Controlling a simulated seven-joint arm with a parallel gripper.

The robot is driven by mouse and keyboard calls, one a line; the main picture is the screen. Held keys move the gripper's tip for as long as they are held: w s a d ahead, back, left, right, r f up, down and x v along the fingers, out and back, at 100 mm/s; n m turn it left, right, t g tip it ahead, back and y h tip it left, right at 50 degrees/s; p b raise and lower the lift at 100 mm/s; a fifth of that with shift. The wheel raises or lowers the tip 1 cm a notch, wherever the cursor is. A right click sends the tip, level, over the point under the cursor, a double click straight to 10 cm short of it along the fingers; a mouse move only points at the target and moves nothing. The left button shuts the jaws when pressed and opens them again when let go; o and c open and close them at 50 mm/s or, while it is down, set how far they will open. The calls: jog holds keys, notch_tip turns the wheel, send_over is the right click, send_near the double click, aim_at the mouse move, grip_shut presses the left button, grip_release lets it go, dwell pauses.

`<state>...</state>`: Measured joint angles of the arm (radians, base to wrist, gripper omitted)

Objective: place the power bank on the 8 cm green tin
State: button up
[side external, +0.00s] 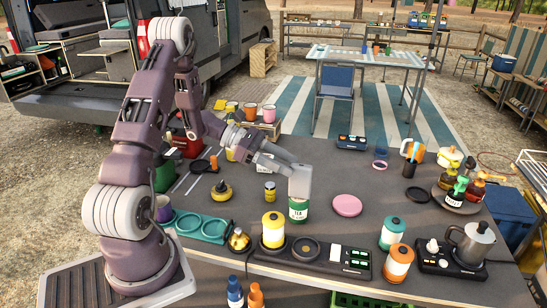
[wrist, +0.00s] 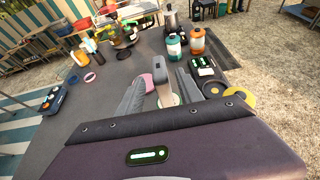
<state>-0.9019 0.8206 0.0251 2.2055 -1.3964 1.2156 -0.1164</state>
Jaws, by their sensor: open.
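The power bank (side external: 300,181) is a pale grey block standing upright directly above the green tin (side external: 298,210), which has a white TEA label. Its lower edge appears to meet the tin's top. My gripper (side external: 284,165) reaches in from the left at the power bank's upper part. In the wrist view my gripper (wrist: 165,76) is open, with one finger on each side of the power bank (wrist: 164,88). Some space shows beside the block; I cannot tell whether either finger touches it. The tin is mostly hidden behind the power bank and gripper in the wrist view.
A pink disc (side external: 347,205) lies right of the tin. A small yellow jar (side external: 270,191) stands to its left. Orange and teal canisters (side external: 399,263) stand front right. Bare table shows behind the tin.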

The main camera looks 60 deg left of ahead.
jog(key=v, duration=0.7)
jog(key=s+d+r+m+g+y, duration=0.1)
jog(key=s+d+r+m+g, duration=0.1)
jog(key=d+r+m, duration=0.3)
jog(key=s+d+r+m+g, duration=0.1)
jog(key=s+d+m+g, duration=0.15)
jog(key=d, duration=0.45)
jog(key=s+d+r+m+g+y, duration=0.1)
jog(key=d+r+m+g, duration=0.2)
jog(key=d+m, duration=0.25)
jog(key=s+d+r+m+t+y, duration=0.1)
jog(key=s+d+m+y, duration=0.1)
jog(key=s+m, duration=0.4)
jog(key=s+d+r+m+t+y, duration=0.2)
jog(key=s+m+y, duration=0.3)
jog(key=s+m, duration=0.2)
jog(key=shift+s+d+r+m+y, duration=0.2)
jog(key=shift+d+r+m+y, duration=0.1)
jog(key=shift+d+m, duration=0.15)
